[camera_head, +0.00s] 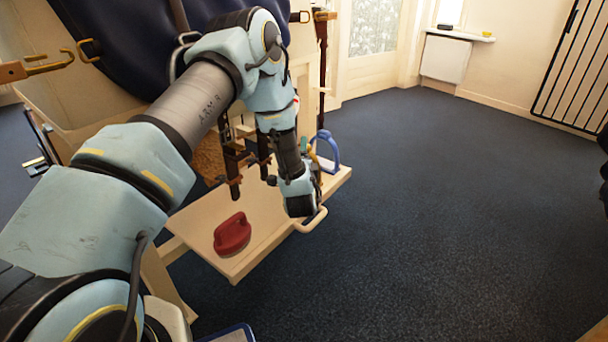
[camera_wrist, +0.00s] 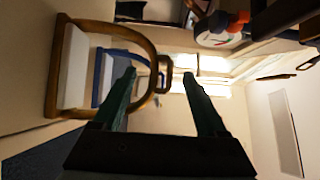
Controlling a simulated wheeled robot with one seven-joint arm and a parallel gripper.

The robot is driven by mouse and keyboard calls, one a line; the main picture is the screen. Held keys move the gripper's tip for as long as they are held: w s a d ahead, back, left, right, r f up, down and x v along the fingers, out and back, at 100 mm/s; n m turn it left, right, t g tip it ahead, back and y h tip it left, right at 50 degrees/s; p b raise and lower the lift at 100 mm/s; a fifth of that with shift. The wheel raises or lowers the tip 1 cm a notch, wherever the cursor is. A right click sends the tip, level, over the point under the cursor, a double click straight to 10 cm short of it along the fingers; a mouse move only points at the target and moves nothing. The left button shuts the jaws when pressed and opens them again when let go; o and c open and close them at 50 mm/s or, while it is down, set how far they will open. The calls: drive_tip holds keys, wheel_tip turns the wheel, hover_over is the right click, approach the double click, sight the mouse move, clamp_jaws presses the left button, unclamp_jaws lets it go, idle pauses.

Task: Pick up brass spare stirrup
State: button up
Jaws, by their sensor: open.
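The brass stirrup (camera_wrist: 148,48) shows large at the left of the wrist view, lying sideways in the picture with a pale tread (camera_wrist: 76,68). My gripper (camera_wrist: 159,73) is open, with its two dark green fingers apart. The top of the brass arch and its eye (camera_wrist: 166,74) appear between the fingers in the picture. The left finger overlaps the arch's opening; I cannot tell whether either finger touches it. In the head view my gripper is at the shelf's far right end, and my wrist hides most of the brass stirrup.
A blue stirrup (camera_head: 329,146) stands close behind the brass one, also in the wrist view (camera_wrist: 101,86). A red padded object (camera_head: 232,234) lies on the pale shelf (camera_head: 268,215). Dark hanging straps (camera_head: 232,165) are left of my wrist. Open carpet (camera_head: 450,190) lies to the right.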

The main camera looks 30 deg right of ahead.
drive_tip(key=shift+x, duration=1.3)
clamp_jaws()
idle(0.4)
